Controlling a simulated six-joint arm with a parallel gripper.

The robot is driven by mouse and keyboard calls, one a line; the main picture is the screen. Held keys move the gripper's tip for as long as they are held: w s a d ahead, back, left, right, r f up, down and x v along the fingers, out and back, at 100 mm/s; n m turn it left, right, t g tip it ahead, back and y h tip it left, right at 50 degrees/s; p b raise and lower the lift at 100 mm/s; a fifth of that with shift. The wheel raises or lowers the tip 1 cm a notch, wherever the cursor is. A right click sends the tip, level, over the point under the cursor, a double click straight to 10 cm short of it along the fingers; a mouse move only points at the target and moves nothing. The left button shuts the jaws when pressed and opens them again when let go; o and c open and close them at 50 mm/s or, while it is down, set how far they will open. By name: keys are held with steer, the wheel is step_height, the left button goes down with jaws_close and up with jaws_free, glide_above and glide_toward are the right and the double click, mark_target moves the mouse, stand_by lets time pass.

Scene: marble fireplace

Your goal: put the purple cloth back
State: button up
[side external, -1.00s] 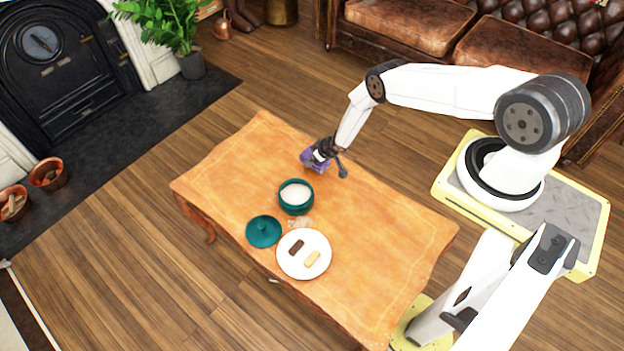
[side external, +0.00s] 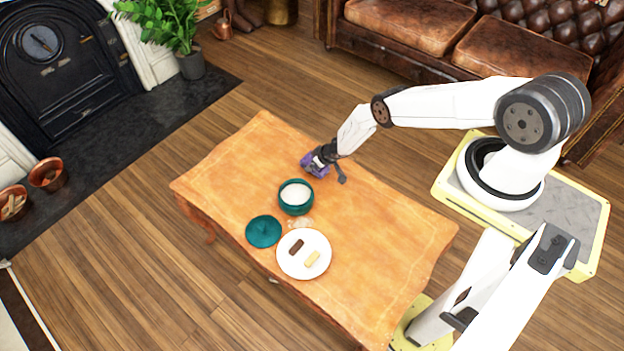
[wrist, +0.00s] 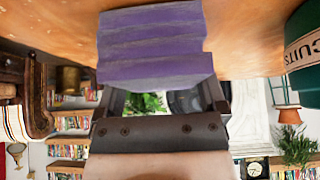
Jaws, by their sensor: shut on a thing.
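The purple cloth (side external: 313,167) is a folded stack at the far side of the wooden table (side external: 225,170), behind the teal jar. My gripper (side external: 322,160) is shut on it, and the arm reaches in from the right at a low tilt. In the wrist view the folded cloth (wrist: 155,45) fills the space ahead of the fingers (wrist: 160,95), with the table top close behind it. I cannot tell whether the cloth touches the table.
The open teal jar (side external: 296,209) with white contents stands close in front of the cloth; its lettered side shows in the wrist view (wrist: 305,45). Its teal lid (side external: 263,232) and a white plate (side external: 290,268) with two biscuits lie nearer. The table's left and right ends are clear.

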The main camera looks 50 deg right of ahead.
steer(key=shift+f, duration=0.1)
steer(key=o, duration=0.9)
steer(key=shift+r, duration=0.25)
steer(key=shift+s+r, duration=0.2)
steer(key=shift+r, duration=0.05)
steer(key=shift+v, duration=5.55)
